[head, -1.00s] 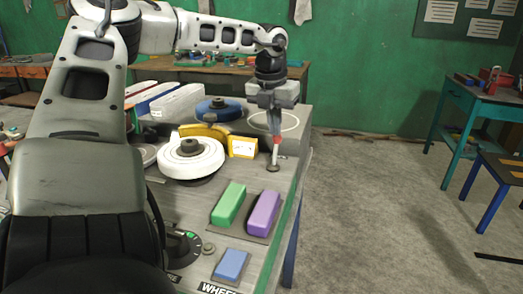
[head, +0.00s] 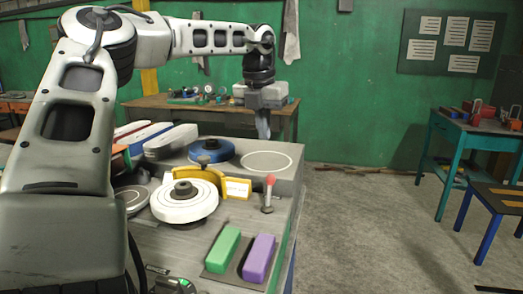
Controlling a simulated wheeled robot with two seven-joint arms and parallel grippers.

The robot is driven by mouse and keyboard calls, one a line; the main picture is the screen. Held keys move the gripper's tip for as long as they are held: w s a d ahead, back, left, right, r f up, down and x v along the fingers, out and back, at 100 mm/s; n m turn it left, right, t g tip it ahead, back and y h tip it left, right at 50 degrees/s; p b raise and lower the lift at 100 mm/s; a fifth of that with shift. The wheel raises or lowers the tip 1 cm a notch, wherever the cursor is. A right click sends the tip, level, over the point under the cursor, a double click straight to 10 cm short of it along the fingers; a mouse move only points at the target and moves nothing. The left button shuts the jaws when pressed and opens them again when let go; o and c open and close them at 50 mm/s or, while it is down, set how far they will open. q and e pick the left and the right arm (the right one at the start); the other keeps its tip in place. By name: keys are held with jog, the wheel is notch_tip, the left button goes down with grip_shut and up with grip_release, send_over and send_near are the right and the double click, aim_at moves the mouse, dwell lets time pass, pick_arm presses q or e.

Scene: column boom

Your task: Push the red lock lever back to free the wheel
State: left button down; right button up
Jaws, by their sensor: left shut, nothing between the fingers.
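The red lock lever (head: 269,186) stands near the bench's right edge, a short post with a red knob on top. It looks about upright. The white wheel (head: 184,201) lies flat left of it, with a dark hub and a yellow guard (head: 205,173) along its back. My left gripper (head: 263,132) is shut and empty, pointing down above the back of the bench. It is behind the lever and apart from it. My right gripper is not in view.
A blue wheel (head: 211,151) sits on the raised block beside a white-ringed empty circle (head: 266,162). Green (head: 223,245) and purple (head: 259,257) blocks lie in front of the lever. A wooden table (head: 150,107) stands behind.

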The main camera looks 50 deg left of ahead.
pick_arm(q)
jog(key=shift+w+a+r, duration=0.2)
jog(key=shift+r, duration=0.45)
jog(key=shift+w+a+r, duration=0.15)
jog(key=shift+w+r, duration=0.05)
jog(key=shift+r, duration=0.4)
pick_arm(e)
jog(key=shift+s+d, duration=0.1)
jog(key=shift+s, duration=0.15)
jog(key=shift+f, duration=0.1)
pick_arm(q)
jog(key=shift+s+f, duration=0.1)
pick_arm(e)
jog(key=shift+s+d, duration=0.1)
